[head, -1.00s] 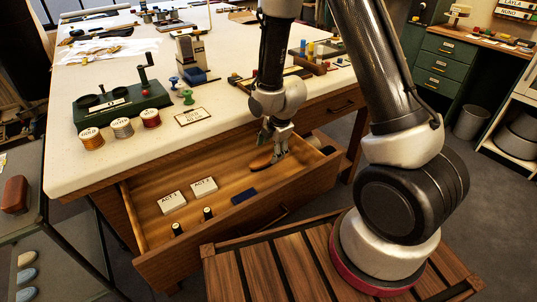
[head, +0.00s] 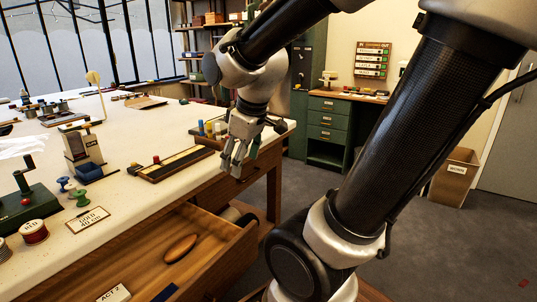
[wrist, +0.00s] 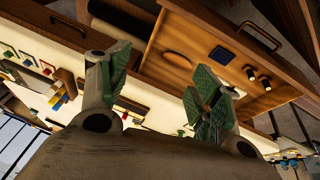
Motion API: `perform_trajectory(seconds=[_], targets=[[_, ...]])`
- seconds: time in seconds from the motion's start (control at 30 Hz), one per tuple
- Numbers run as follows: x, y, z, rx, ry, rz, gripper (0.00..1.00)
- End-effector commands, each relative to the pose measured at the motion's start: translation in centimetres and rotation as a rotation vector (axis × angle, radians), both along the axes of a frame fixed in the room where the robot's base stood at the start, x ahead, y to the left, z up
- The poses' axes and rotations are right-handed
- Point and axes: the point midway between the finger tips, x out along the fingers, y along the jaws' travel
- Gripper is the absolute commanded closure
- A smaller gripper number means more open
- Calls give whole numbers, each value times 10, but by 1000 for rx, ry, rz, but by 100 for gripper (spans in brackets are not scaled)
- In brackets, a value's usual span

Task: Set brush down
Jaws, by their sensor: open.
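The brush (head: 180,248), an oval brown wooden piece, lies on the floor of the open drawer (head: 216,262). It also shows in the wrist view (wrist: 177,59), lying flat in the drawer. My gripper (head: 236,166) is up above the drawer's far end, near the table's right edge. Its fingers are apart with nothing between them, and their green pads show in the wrist view (wrist: 160,90). The gripper is clear of the brush. The brush's bristles cannot be made out.
On the tabletop are a long dark tray (head: 176,164), green and blue spools, a label card (head: 87,220) and a red spool (head: 33,231).

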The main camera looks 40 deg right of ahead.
Motion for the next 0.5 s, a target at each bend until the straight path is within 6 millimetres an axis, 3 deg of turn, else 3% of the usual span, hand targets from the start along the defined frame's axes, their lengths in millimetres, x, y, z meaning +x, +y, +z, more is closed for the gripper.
perform_trajectory(seconds=[0.1, 0.2, 0.3, 0.5], targets=[[-44, -10, 23, 76, -17, -211, 36], [-70, -14, 31, 123, -18, -334, 36], [-85, -16, 35, 149, -17, -402, 36], [-89, -16, 35, 158, -14, -427, 36]])
